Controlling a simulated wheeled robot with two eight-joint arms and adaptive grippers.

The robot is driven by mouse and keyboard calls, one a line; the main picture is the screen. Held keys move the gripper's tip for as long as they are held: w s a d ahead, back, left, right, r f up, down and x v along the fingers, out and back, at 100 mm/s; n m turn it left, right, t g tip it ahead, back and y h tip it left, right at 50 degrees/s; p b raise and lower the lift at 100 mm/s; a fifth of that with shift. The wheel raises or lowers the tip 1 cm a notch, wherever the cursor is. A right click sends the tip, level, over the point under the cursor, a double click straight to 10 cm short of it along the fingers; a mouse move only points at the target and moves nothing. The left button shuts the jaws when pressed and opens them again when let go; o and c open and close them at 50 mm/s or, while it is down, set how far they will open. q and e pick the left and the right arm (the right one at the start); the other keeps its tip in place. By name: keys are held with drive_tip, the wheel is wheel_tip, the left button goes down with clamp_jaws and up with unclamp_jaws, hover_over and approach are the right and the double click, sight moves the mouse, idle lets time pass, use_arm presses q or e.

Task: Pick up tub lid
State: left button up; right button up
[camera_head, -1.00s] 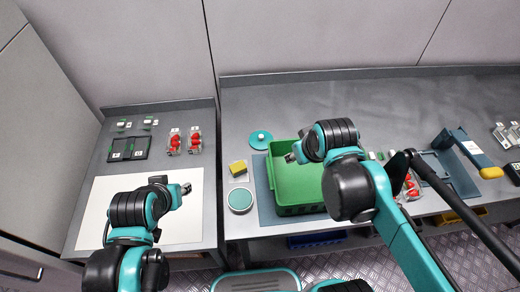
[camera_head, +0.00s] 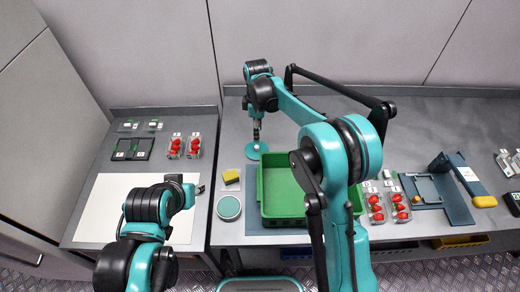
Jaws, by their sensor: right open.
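The tub lid (camera_head: 262,154), a flat round teal disc, lies on the grey bench behind the green crate. My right gripper (camera_head: 256,140) points down at the lid's middle, open, and hides part of it. Whether the fingers touch the lid I cannot tell. A round open tub (camera_head: 229,208) with a pale green inside stands to the left of the crate. My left gripper (camera_head: 201,188) is over the right part of the white mat. Its fingers are too small to read.
The green crate (camera_head: 262,190) stands on a blue-grey mat. A yellow sponge (camera_head: 231,176) lies beside it. Clear berry boxes (camera_head: 375,206) stand right of the crate, partly behind my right arm. A blue tool station (camera_head: 455,190) is further right. The white mat (camera_head: 97,210) is bare.

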sight(257, 147)
drive_tip(key=f, duration=0.2)
drive_tip(key=f+b, duration=0.1)
drive_tip(key=f, duration=0.2)
drive_tip(key=f+b, duration=0.1)
drive_tip(key=f, duration=0.1)
drive_tip(key=shift+s+a+f, duration=0.15)
drive_tip(key=shift+s+f, duration=0.2)
drive_tip(key=shift+s, duration=0.05)
drive_tip(key=shift+r, duration=0.1)
clamp_jaws()
